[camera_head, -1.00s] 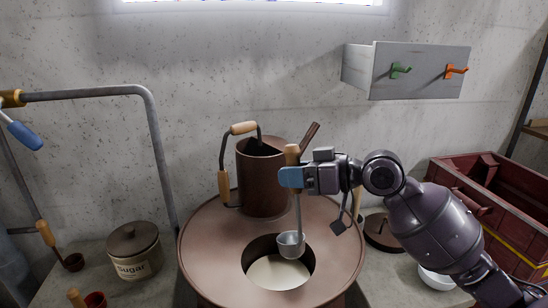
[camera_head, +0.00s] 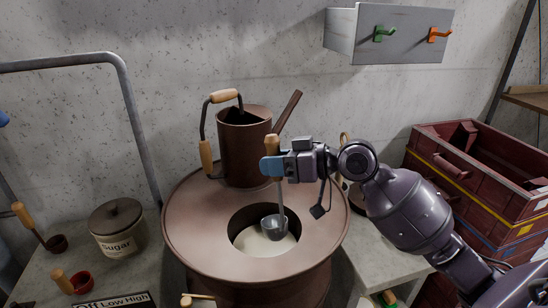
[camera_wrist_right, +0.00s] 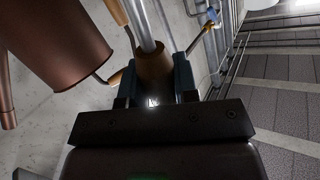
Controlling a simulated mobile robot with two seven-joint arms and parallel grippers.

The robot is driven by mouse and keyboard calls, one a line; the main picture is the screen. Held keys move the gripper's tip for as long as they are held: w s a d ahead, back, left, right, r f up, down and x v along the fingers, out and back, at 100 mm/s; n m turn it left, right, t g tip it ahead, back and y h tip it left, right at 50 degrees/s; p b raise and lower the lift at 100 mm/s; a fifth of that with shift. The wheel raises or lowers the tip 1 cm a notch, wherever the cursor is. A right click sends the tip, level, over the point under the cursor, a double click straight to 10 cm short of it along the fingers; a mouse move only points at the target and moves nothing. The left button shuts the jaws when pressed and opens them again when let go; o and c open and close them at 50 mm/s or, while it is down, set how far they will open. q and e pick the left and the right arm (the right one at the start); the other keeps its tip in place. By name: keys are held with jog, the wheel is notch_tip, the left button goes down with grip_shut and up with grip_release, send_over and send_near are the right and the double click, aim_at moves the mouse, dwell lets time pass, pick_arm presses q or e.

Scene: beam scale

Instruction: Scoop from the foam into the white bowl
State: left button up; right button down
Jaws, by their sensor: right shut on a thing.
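My right gripper (camera_head: 274,168) is shut on the wooden handle of a metal ladle (camera_head: 281,200). The ladle hangs nearly upright, and its cup (camera_head: 274,228) is inside the round opening of the brown copper vat, at the right of the opening. Pale cream foam (camera_head: 262,243) shows below and beside the cup. I cannot tell whether the cup touches the foam or holds any. In the right wrist view, the handle (camera_wrist_right: 153,66) sits between the fingers. The white bowl is not visible now. My left gripper is not in view.
A brown watering can (camera_head: 243,150) stands on the vat top (camera_head: 190,215) behind the opening. A sugar pot (camera_head: 117,228) and a red cup (camera_head: 82,282) are at left.

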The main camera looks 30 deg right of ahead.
aim_at(274, 141)
jog(key=shift+f+b, duration=0.55)
jog(key=shift+f, duration=0.3)
jog(key=shift+f+b, duration=1.8)
jog(key=shift+f, duration=0.9)
jog(key=shift+r, duration=0.15)
jog(key=shift+n+t+y, duration=0.4)
jog(key=shift+n+t, duration=0.2)
jog(key=shift+r+p, duration=1)
jog(key=shift+r, duration=2.95)
jog(key=shift+n+t+y, duration=0.4)
jog(key=shift+n, duration=0.1)
jog(key=shift+r+p, duration=0.35)
jog(key=shift+r, duration=2.1)
